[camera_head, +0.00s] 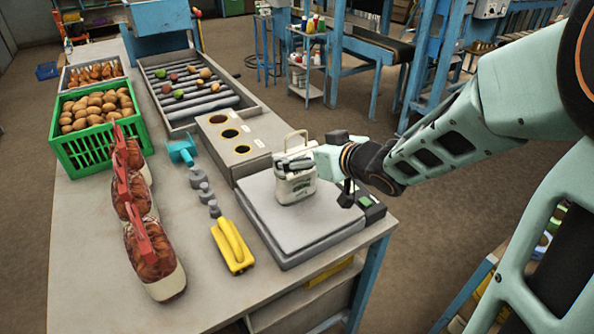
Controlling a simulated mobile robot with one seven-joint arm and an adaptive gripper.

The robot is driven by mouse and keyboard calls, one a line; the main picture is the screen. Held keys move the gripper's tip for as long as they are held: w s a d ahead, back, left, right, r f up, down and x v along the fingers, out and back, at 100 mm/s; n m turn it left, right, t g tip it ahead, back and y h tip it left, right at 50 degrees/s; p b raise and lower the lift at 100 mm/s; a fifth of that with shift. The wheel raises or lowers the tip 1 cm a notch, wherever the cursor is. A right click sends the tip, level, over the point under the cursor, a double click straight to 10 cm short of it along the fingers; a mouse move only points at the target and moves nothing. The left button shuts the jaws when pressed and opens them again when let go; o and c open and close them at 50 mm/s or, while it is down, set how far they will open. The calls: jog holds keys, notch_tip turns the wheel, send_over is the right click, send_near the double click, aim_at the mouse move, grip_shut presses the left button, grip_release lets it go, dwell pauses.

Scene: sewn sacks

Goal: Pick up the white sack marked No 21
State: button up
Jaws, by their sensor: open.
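A white sack (296,190) stands upright on the grey platform of a scale (310,235) near the table's right edge. It has dark print on its front, too small for me to read as a number. A pale loop shows above its top. My gripper (300,163) reaches in from the right at the sack's upper part and is open. Its fingers overlap the sack top in this view and partly hide it. I cannot tell whether they touch it.
Three red-topped net sacks (150,250) line the table's left side. A green crate (85,150) of brown produce stands behind them. A yellow tool (232,246), grey weights (205,190) and a box with three holes (232,145) are near the scale.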

aim_at(297, 150)
jog(key=b+x, duration=0.1)
jog(key=x, duration=0.3)
jog(key=shift+a+f, duration=0.15)
jog(key=shift+c, duration=0.3)
